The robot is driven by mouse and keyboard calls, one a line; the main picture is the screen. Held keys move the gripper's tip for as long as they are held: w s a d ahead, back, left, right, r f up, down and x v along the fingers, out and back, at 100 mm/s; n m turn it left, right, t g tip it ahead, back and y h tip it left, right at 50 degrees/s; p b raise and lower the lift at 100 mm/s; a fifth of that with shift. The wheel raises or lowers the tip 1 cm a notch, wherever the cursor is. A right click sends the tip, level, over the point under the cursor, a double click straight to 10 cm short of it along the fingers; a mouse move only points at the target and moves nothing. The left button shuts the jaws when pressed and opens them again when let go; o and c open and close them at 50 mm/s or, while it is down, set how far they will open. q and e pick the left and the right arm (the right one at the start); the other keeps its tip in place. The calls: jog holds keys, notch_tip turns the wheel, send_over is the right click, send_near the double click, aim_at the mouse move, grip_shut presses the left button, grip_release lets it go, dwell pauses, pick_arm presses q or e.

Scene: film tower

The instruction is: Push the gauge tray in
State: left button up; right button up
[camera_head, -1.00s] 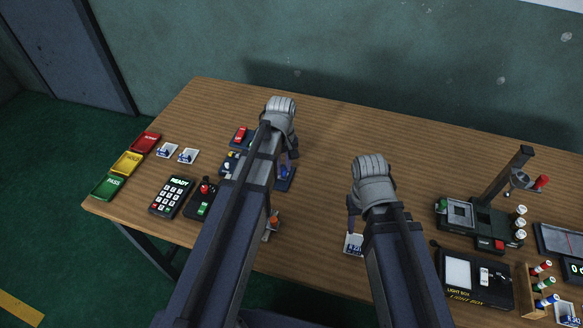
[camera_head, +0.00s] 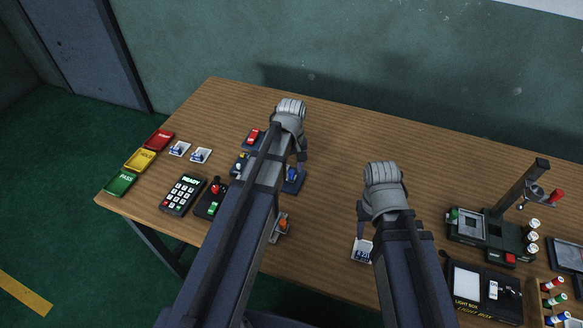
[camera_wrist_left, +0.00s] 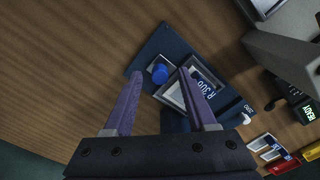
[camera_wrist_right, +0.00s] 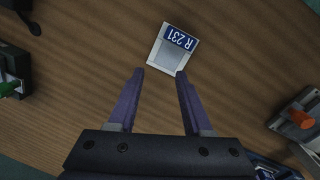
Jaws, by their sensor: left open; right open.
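A dark blue tray (camera_wrist_left: 150,58) lies on the table with a blue knob (camera_wrist_left: 160,73), a silver frame holding a card marked R 300 (camera_wrist_left: 203,88), and a ZERO label. It looks like the gauge tray. In the head view its end (camera_head: 294,184) shows beside my left arm, which hides the rest. My left gripper (camera_wrist_left: 161,76) is open over the tray, with the knob between its fingertips in the wrist view; I cannot tell whether they touch. My right gripper (camera_wrist_right: 159,73) is open and empty near a card marked R 231 (camera_wrist_right: 173,48), which lies flat on the table.
Red, yellow and green trays (camera_head: 140,160), two cards (camera_head: 190,152), a keypad (camera_head: 182,194) and a joystick box (camera_head: 212,198) are at left. A black stand (camera_head: 490,236), light box (camera_head: 486,290) and small bottles are at right. The back middle of the table (camera_head: 350,135) is clear.

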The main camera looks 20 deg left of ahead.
pick_arm(q)
notch_tip(320, 180, up, 8)
jog(key=p, duration=0.7)
jog(key=shift+f, duration=0.15)
jog(key=shift+f, duration=0.1)
